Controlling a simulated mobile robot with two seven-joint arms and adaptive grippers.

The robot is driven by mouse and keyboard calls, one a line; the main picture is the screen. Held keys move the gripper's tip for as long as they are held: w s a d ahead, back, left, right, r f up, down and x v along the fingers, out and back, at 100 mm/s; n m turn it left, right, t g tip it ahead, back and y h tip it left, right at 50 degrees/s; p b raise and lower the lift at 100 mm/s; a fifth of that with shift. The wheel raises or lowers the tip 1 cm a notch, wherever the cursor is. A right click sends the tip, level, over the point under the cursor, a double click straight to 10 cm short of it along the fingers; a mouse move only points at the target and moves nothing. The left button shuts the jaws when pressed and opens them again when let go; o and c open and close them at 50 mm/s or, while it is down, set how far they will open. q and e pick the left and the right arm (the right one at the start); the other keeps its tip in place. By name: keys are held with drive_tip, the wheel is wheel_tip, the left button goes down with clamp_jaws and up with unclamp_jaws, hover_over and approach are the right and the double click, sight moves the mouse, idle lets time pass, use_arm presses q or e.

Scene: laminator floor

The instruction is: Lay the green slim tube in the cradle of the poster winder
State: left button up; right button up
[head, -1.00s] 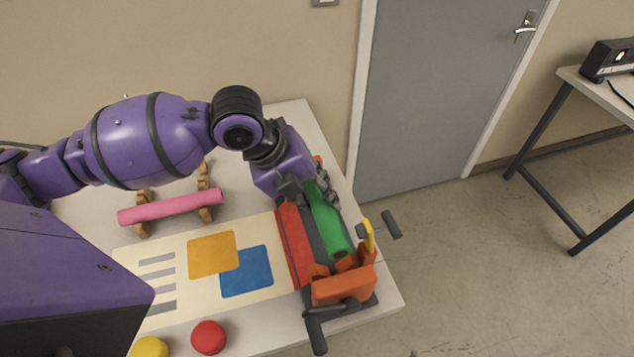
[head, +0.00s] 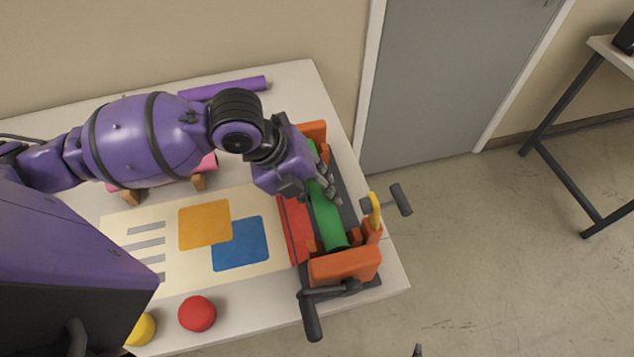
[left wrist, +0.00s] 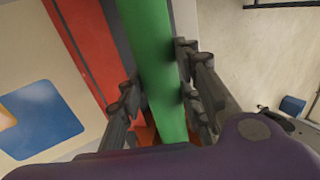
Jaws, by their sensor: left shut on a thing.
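The green slim tube (head: 328,224) lies lengthwise along the poster winder (head: 345,266), between its orange end blocks. My left gripper (head: 317,188) is shut around the tube nearer its far end, with fingers on both sides. In the left wrist view the green tube (left wrist: 155,65) runs between the fingers, beside the winder's red strip (left wrist: 82,40). The near end of the tube is close to the front orange block. I cannot tell whether the tube bears on the cradle or hangs just above it. My right gripper is not in clear view.
A pink tube (head: 208,163) on wooden stands is partly hidden by my left arm. A purple tube (head: 225,88) lies at the back. A poster (head: 170,215), a red ball (head: 197,313) and a yellow ball (head: 143,329) are left of the winder. A crank (head: 312,318) juts out in front.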

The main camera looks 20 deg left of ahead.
use_arm(q)
drive_tip(key=o, duration=1.2)
drive_tip(key=shift+o, duration=0.2)
drive_tip(key=v, duration=1.2)
drive_tip(key=shift+a+f, duration=0.1)
